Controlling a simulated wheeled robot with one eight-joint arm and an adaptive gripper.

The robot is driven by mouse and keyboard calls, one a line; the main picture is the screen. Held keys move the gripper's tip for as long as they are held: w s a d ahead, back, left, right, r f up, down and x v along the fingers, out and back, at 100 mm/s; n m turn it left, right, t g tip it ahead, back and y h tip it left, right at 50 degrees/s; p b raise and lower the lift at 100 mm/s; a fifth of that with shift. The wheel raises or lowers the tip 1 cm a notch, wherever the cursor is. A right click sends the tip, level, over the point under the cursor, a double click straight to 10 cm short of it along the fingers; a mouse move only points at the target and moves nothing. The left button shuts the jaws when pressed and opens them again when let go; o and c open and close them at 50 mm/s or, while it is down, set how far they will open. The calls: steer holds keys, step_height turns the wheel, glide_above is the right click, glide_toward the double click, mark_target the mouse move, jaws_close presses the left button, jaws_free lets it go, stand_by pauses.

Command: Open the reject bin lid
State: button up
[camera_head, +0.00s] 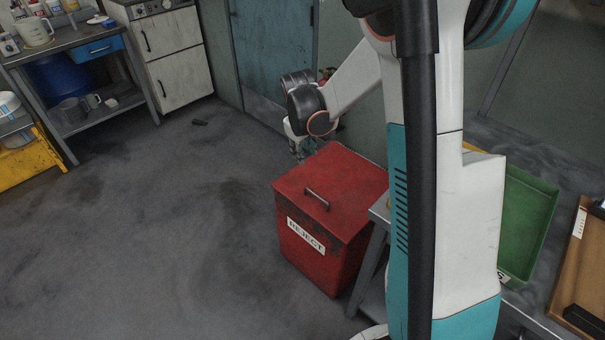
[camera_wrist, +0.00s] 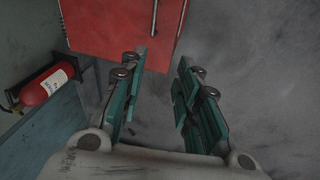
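The red reject bin (camera_head: 309,256) stands on the floor in the head view, with a white REJECT label on its front. Its lid (camera_head: 345,183) lies flat and closed, with a dark bar handle (camera_head: 317,199) near the front edge. In the wrist view the red lid (camera_wrist: 112,24) is at the top, and the handle (camera_wrist: 154,18) shows as a thin bar. My gripper (camera_wrist: 164,62) has its two green fingers apart with nothing between them. In the head view my gripper (camera_head: 301,150) is just behind the bin's back left corner, partly hidden by my arm.
A grey table (camera_head: 378,212) with a green tray (camera_head: 527,215) stands right of the bin. A red fire extinguisher (camera_wrist: 42,86) is at the wall in the wrist view. A workbench (camera_head: 68,42) and white cabinet (camera_head: 172,58) stand at the back left. The floor left of the bin is clear.

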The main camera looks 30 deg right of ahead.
steer(key=g, duration=0.2)
glide_toward(316, 196)
steer(key=shift+n, duration=0.4)
steer(key=f+b, duration=0.1)
steer(key=f, duration=0.1)
steer(key=d+f+b, duration=0.1)
steer(key=f+b, duration=0.1)
steer(key=f, duration=0.1)
steer(key=f+b, duration=0.1)
steer(key=f, duration=0.1)
steer(key=shift+w+d+f, duration=0.15)
steer(key=shift+d+f, duration=0.15)
jaws_close()
